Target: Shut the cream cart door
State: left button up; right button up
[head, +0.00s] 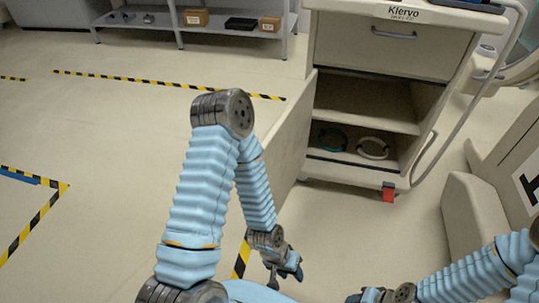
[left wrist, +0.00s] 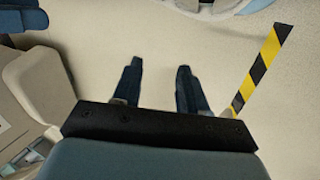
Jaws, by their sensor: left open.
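The cream cart (head: 393,47) stands at the upper right of the head view. Its door (head: 284,140) is hinged at the cart's left side and stands wide open, swung out toward me. My left arm hides part of the door. My left gripper (head: 284,272) is low in the head view, in front of the door's near edge and apart from it. In the left wrist view the left gripper (left wrist: 158,72) is open, with nothing between its fingers. My right arm comes in at the lower right; its gripper end (head: 368,296) is cut off by the bottom edge.
Inside the cart, a teal ring (head: 332,139) and a white ring (head: 373,147) lie on the bottom shelf. A drawer (head: 394,47) above is shut. A cable hangs on the cart's right. Another cream unit (head: 474,210) stands at the right. The floor at left is clear.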

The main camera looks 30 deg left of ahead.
aim_at(285, 147)
jog(key=j+z, duration=0.1)
jog(key=j, duration=0.45)
jog(key=j+z, duration=0.15)
jog(key=j, duration=0.45)
jog(key=k+j+z, duration=0.1)
jog(key=j, duration=0.45)
